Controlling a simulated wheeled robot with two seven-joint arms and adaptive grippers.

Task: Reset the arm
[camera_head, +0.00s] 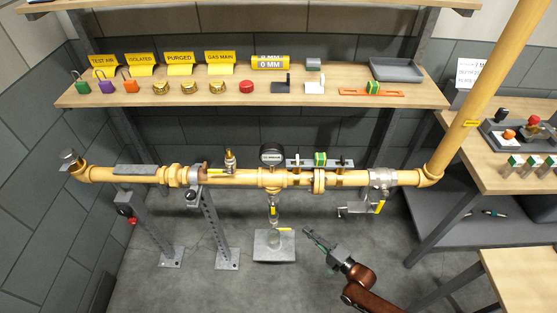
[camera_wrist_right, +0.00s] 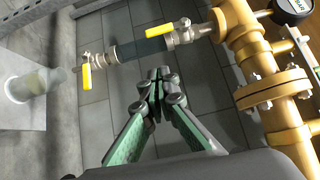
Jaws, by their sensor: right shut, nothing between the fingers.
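My right gripper (camera_head: 312,236) is below the yellow pipe run, right of the hanging drain assembly, and touches nothing. In the right wrist view its two green-padded fingers (camera_wrist_right: 157,75) meet at the tips, shut and empty, over grey floor tiles. My right arm (camera_head: 359,287) is red-brown and comes in from the bottom right. My left gripper and arm are not in the head view.
The yellow pipe (camera_head: 240,178) with a gauge (camera_head: 272,156) runs across above my gripper. A clear container (camera_wrist_right: 35,85) and yellow valve handles (camera_wrist_right: 86,77) are nearby. A shelf (camera_head: 330,99) with tags and parts is behind. A side table (camera_head: 470,160) stands at right. Floor around the gripper is clear.

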